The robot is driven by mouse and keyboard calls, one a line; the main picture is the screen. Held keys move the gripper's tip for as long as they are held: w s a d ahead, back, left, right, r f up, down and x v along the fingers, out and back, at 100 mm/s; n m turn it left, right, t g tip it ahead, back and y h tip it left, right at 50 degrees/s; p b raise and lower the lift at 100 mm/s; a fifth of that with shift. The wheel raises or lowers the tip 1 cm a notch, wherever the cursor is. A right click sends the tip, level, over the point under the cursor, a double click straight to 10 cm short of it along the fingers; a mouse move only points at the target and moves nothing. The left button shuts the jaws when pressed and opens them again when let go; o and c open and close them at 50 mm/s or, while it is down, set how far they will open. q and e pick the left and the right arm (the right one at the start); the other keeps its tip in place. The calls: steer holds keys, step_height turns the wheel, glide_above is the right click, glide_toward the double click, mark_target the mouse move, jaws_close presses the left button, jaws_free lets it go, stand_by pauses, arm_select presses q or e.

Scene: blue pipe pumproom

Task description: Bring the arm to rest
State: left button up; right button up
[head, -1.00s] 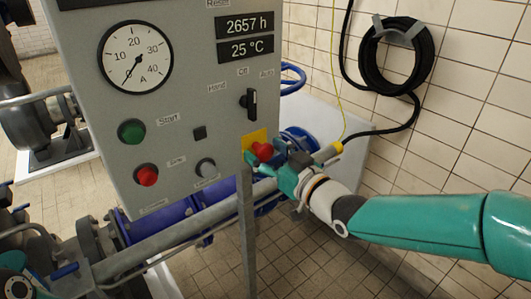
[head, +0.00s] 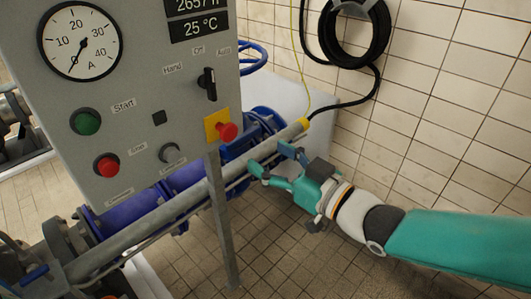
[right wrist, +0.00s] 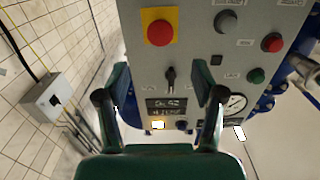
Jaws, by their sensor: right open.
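My right gripper (head: 279,165) is in the head view, in front of the lower right part of the grey control panel (head: 140,70). Its jaws are apart and empty. In the right wrist view the two fingers of the right gripper (right wrist: 161,95) stand apart, with the panel beyond and nothing between them. The red mushroom button (head: 227,132) on its yellow plate is up and left of the gripper, with a gap between. It also shows in the right wrist view as the red button (right wrist: 159,33). My left gripper is not in view.
A grey pipe (head: 190,197) and blue pump parts (head: 160,210) run below and behind the panel. A support post (head: 222,220) stands under it. A black cable coil (head: 352,35) hangs on the tiled wall at the right. The tiled floor (head: 300,255) in front is clear.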

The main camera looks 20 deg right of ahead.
steer(key=shift+w, duration=0.1)
stand_by(0.3)
steer(key=w+a+f+m+g+h+p, duration=0.1)
steer(key=a+f+m+g, duration=0.15)
steer(key=f, duration=0.95)
steer(key=w+a+f+m+g, duration=0.1)
steer(key=f+g, duration=0.3)
steer(key=f, duration=0.8)
steer(key=s+a+f+m+g+h, duration=0.1)
steer(key=s+f+g, duration=0.3)
steer(key=s+f, duration=0.5)
steer(key=s+f+m+g+h+p, duration=0.1)
steer(key=s+f+m+g, duration=0.1)
steer(key=s+f+g, duration=0.3)
steer(key=s+f, duration=0.4)
steer(key=f, duration=0.4)
steer(key=shift+a+f+h, duration=0.3)
steer(key=shift+a+f, duration=0.05)
steer(key=shift+m, duration=0.25)
